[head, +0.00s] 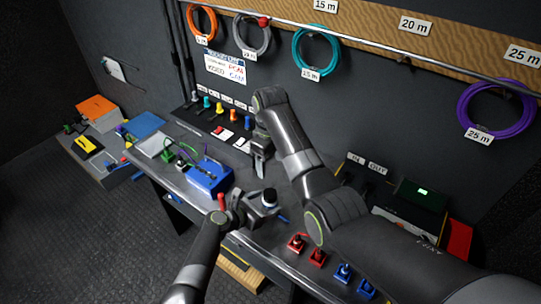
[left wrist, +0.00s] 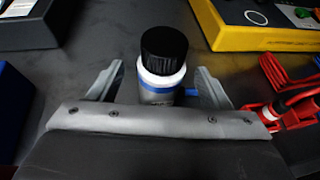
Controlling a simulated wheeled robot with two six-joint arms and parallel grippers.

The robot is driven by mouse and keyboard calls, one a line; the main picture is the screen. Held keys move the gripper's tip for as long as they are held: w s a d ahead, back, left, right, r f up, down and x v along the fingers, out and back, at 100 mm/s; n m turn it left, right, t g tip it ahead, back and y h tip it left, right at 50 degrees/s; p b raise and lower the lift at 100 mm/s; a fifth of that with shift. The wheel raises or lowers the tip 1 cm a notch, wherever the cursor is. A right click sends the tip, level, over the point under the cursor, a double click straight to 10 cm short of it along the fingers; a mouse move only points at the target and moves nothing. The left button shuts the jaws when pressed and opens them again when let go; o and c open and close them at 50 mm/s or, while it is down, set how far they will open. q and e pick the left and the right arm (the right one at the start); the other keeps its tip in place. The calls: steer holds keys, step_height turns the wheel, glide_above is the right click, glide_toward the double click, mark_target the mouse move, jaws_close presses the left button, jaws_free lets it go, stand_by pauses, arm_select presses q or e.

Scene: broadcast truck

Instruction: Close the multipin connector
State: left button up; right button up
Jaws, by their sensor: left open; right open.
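My left gripper (head: 262,207) is open at the front of the bench. In the left wrist view its open fingers (left wrist: 157,78) are on either side of an upright cylinder (left wrist: 162,82) with a black cap, a pale body and a blue band with a stub to the right. I see no firm grip on it. The cylinder also shows in the head view (head: 269,195). A red lever-like part (left wrist: 290,95) lies right of the gripper in the wrist view. I cannot tell which part is the multipin connector. My right gripper (head: 260,168) is open and empty, pointing down over the bench farther back.
Several red and blue connectors (head: 318,257) line the front right edge. A yellow box (left wrist: 258,22) is at the wrist view's upper right. Coiled cables (head: 317,51) hang on the wall.

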arm_select(q)
steer(key=v, duration=1.4)
steer(key=shift+s+a+p, duration=0.2)
steer(key=shift+s+p, duration=0.05)
steer(key=shift+p, duration=0.15)
